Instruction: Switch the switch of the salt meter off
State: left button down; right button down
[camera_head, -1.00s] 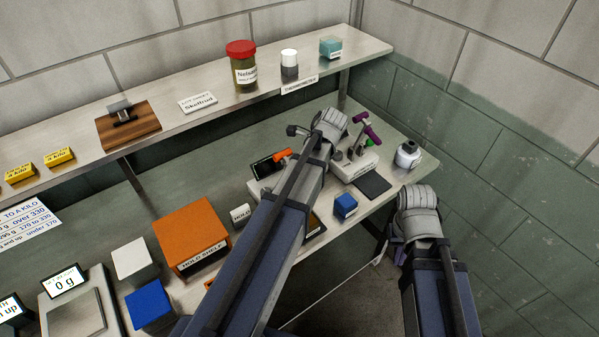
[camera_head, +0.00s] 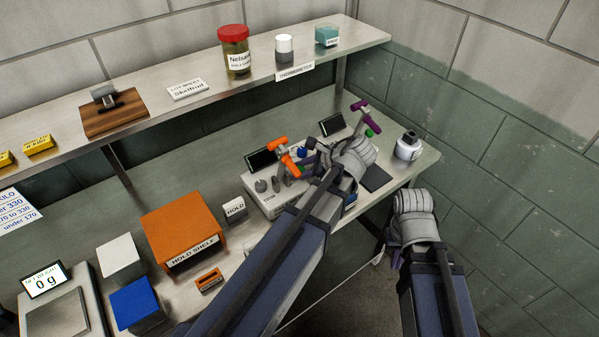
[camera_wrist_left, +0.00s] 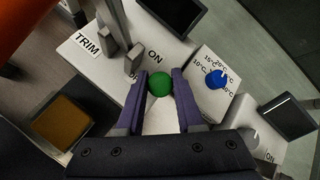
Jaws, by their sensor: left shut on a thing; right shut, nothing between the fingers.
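A white meter with a TRIM label (camera_wrist_left: 88,40) and an ON mark lies under my left gripper in the left wrist view; it shows in the head view (camera_head: 270,200) with a dark display (camera_head: 262,160) and an orange T-handle (camera_head: 285,150). I cannot read which meter is the salt meter. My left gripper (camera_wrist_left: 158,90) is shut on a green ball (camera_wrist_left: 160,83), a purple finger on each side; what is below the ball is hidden. A second meter with an ON mark and a display (camera_wrist_left: 288,116) stands to the right. My right gripper (camera_head: 397,252) is shut and empty, beyond the counter's front edge.
A blue dial (camera_wrist_left: 216,79) with temperature marks sits between the meters. A purple T-handle (camera_head: 362,112), another green ball (camera_head: 369,133) and a white bottle (camera_head: 408,146) are further right. The orange hold shelf (camera_head: 180,225) stands left. A long shelf (camera_head: 230,90) runs above the counter.

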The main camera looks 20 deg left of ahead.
pick_arm(q)
jog(key=c, duration=0.6)
grip_release()
jog(key=p+v, duration=0.5)
jog(key=v, duration=0.2)
jog(key=shift+d+r, duration=0.25)
jog(key=shift+d, duration=0.05)
